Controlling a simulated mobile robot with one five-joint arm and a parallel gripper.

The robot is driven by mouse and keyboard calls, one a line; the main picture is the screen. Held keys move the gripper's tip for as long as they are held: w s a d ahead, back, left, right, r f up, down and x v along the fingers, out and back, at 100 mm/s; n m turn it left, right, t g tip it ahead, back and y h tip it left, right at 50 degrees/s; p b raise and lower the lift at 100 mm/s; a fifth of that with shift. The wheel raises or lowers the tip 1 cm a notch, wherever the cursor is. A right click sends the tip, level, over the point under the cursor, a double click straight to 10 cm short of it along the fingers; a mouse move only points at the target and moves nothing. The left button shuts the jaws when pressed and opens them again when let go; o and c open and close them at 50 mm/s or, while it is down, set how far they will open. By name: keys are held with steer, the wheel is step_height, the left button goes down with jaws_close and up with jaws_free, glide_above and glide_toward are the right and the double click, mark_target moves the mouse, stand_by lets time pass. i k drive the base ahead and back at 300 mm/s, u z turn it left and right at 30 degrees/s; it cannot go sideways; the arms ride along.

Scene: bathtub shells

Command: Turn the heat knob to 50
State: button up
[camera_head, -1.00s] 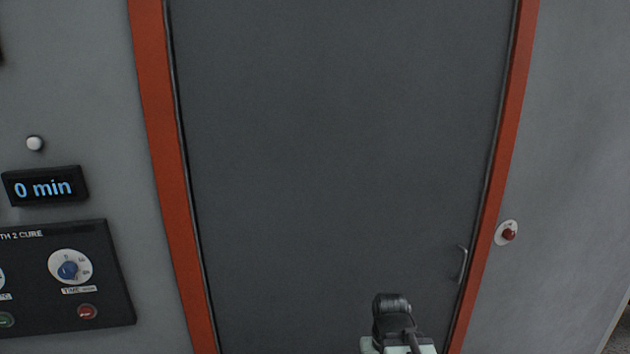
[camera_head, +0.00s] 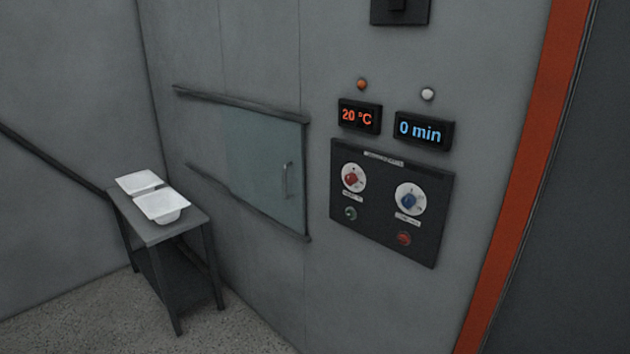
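The heat knob (camera_head: 351,179) is red on a white round dial, at the upper left of a dark control panel (camera_head: 380,237) on the grey wall. Its dial markings are too small to read. The orange display (camera_head: 359,117) above it reads 20 °C. A blue knob (camera_head: 409,201) on a white dial sits to its right, under a blue-lit display (camera_head: 424,131) that reads 0 min. My gripper is not in the current view.
A small dark table (camera_head: 151,232) with white basin-like shells (camera_head: 162,206) stands in the left corner. A sliding glass window (camera_head: 262,158) with a handle is left of the panel. An orange door frame (camera_head: 526,170) is at right. A green button (camera_head: 350,213) and red button (camera_head: 404,238) sit below the knobs.

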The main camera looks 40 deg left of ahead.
mark_target(350, 178)
steer(key=u, duration=1.5)
steer(key=k, duration=1.05)
steer(key=u, duration=0.95)
steer(key=i, duration=1.45)
steer(key=u, duration=0.1)
